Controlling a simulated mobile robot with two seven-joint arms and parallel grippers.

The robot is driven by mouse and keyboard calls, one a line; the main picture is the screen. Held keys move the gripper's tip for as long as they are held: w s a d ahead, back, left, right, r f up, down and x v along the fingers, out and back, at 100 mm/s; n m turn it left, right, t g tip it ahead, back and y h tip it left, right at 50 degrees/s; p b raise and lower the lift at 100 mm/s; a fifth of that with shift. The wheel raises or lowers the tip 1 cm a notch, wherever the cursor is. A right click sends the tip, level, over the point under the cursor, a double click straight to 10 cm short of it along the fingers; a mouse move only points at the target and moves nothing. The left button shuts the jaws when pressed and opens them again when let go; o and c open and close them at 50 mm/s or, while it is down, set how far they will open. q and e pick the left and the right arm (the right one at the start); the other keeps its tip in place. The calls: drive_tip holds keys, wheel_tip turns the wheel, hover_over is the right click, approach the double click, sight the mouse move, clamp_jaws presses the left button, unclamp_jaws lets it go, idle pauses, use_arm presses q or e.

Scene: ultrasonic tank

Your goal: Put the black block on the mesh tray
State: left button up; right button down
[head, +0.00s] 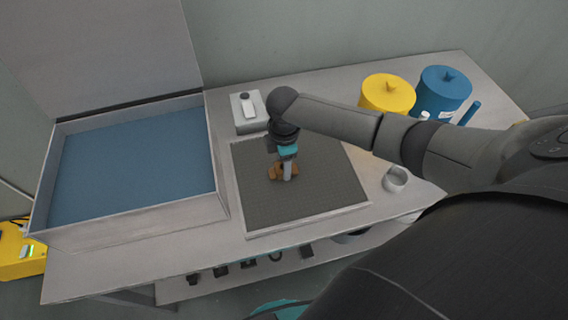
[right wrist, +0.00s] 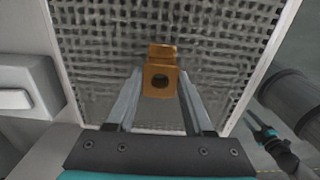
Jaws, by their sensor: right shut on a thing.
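The mesh tray (head: 325,190) is a dark grey woven square with a pale rim, on the table right of the tank; its mesh fills much of the right wrist view (right wrist: 225,55). My right gripper (head: 287,175) points down over the tray's middle-left part. It is shut on a brass-coloured block (head: 275,172) with a round dark hole, seen between the fingers in the right wrist view (right wrist: 160,78). I cannot tell whether this block touches the mesh. Several small dark pieces (head: 249,263) lie on the lower shelf; I cannot tell whether one is the black block.
An open tank (head: 130,222) with blue inside stands at the left. A small white-grey box (head: 240,122) is behind the tray. Yellow (head: 387,94) and blue (head: 443,92) lidded canisters stand at the back right. A metal cup (head: 396,180) sits right of the tray.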

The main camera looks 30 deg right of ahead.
drive_tip(key=shift+f, duration=0.15)
drive_tip(key=shift+c, duration=1.4)
unclamp_jaws()
wheel_tip(320, 180, up, 12)
drive_tip(key=p, duration=0.2)
drive_tip(key=shift+r, duration=0.25)
